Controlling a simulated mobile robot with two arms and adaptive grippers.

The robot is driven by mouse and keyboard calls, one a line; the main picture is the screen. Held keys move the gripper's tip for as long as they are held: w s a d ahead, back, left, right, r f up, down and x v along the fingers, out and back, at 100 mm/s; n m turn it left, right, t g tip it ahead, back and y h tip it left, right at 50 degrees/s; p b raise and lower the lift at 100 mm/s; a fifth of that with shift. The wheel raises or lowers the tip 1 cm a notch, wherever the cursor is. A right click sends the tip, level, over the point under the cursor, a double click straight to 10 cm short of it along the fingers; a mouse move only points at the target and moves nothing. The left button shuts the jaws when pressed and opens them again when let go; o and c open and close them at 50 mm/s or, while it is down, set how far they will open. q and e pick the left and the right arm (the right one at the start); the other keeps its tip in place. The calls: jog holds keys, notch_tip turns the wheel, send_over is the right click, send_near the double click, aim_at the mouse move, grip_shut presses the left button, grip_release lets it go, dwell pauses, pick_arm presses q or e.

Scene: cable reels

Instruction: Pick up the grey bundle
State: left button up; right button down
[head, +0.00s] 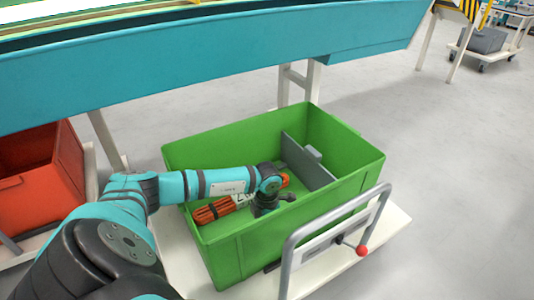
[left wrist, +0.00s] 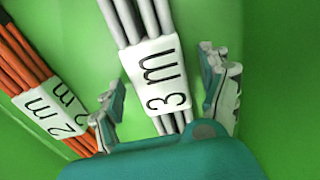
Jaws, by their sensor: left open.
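The grey bundle (left wrist: 143,18) is several pale grey cables with a white "3 m" label (left wrist: 160,76). In the left wrist view it runs down between the two fingers of my left gripper (left wrist: 163,70), which are apart on either side of its label. I cannot tell whether either finger touches it. In the head view my left gripper (head: 263,208) is low inside the green crate (head: 240,251), and the arm hides the grey bundle there. My right gripper is in neither view.
Orange cables (left wrist: 22,62) with a white "2 m" label (left wrist: 52,109) lie close on the left; they also show in the head view (head: 213,211). A grey divider (head: 309,165) crosses the crate. A cart handle (head: 290,262) stands in front; a blue bench (head: 200,85) is behind.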

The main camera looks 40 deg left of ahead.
pick_arm(q)
jog(key=shift+f, duration=0.2)
grip_shut()
dwell(0.5)
jog(key=shift+r, duration=0.1)
